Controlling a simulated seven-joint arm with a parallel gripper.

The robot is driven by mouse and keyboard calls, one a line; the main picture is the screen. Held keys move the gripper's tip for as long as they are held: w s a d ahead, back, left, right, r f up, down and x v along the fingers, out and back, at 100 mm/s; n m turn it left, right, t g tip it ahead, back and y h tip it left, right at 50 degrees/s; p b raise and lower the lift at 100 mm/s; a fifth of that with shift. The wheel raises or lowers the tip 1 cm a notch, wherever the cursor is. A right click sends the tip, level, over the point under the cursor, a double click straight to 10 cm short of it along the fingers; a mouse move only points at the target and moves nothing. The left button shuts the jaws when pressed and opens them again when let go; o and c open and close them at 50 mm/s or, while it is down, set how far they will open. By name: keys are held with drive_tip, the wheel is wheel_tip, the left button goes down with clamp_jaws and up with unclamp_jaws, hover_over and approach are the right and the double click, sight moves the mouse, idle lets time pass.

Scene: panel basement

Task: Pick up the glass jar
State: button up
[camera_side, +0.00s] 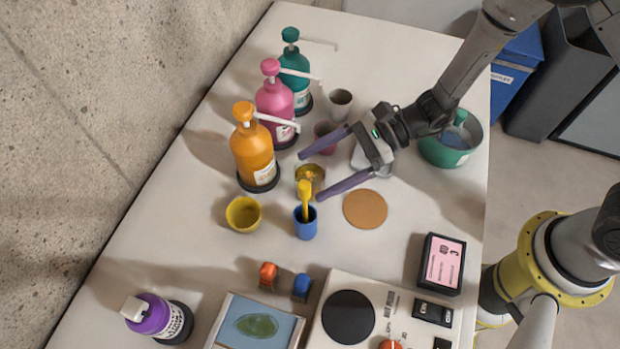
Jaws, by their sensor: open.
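A small glass jar (313,173) with yellowish contents stands on the table right of the orange pump bottle. The upper end of a yellow utensil partly overlaps its lower side. My gripper (311,177) reaches in from the upper right with its two purple fingers spread wide. In this view the fingertips lie on either side of the jar, one above and one below. No contact with the jar shows. I cannot tell from this one view how high the fingers are above the table.
A blue cup (306,227) holding the yellow utensil (304,193) and a yellow bowl (243,214) stand close below the jar. Orange (251,155), pink (273,103) and green (295,75) pump bottles line the left. A cork disc (365,209) lies right.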

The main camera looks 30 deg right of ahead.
drive_tip(key=shift+x, duration=1.3)
drive_tip(key=c, duration=1.6)
